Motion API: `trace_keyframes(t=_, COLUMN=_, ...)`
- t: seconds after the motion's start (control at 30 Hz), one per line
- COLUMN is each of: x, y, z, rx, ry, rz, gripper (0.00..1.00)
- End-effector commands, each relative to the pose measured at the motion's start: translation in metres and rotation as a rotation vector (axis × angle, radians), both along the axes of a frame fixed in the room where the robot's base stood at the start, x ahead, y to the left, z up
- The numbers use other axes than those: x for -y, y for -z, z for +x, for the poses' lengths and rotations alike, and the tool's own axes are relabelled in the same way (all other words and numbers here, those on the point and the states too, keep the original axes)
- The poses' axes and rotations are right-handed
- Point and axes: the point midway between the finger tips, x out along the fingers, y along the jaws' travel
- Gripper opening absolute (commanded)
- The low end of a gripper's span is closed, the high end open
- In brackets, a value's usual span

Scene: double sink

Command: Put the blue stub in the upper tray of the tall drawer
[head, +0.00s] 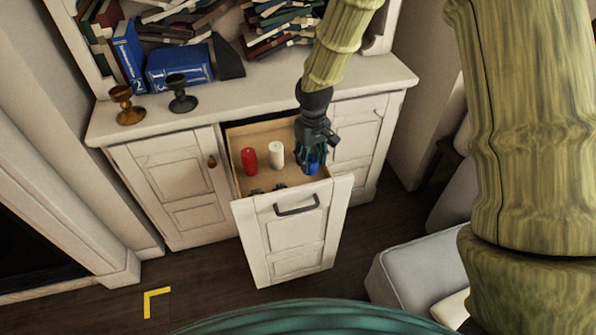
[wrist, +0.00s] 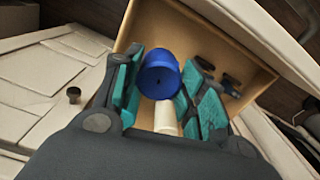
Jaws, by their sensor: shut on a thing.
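The tall drawer (head: 297,237) is pulled out of the white cabinet. My gripper (head: 311,160) is over the right side of this tray, shut on the blue stub (head: 313,167). In the wrist view the blue stub (wrist: 160,75) is between the teal fingers of my gripper (wrist: 165,88). A red candle (head: 249,161) and a white candle (head: 276,155) stand in the tray to the left. I cannot tell whether the blue stub touches the tray floor.
Small dark items (head: 268,188) lie near the tray's front. Two candle holders, one brass (head: 126,105) and one dark (head: 181,95), stand on the cabinet top with books behind. A grey seat (head: 418,270) stands at right. The floor at left has a yellow corner mark (head: 155,298).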

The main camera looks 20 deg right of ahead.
Motion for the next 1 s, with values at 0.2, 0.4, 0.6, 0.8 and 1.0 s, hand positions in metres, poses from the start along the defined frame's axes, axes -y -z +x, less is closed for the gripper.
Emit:
trace_keyframes(t=0.2, x=0.000, y=0.029, z=-0.001, rx=-0.002, ry=0.000, rz=0.000, gripper=0.17)
trace_keyframes(t=0.4, x=0.001, y=0.039, z=0.000, rx=0.000, ry=0.001, rz=0.000, gripper=0.17)
trace_keyframes(t=0.6, x=0.002, y=0.062, z=-0.001, rx=-0.002, ry=0.004, rz=0.000, gripper=0.17)
trace_keyframes(t=0.8, x=0.002, y=0.076, z=-0.001, rx=-0.001, ry=0.004, rz=0.000, gripper=0.17)
trace_keyframes(t=1.0, x=0.001, y=0.076, z=-0.001, rx=0.000, ry=0.004, rz=0.000, gripper=0.17)
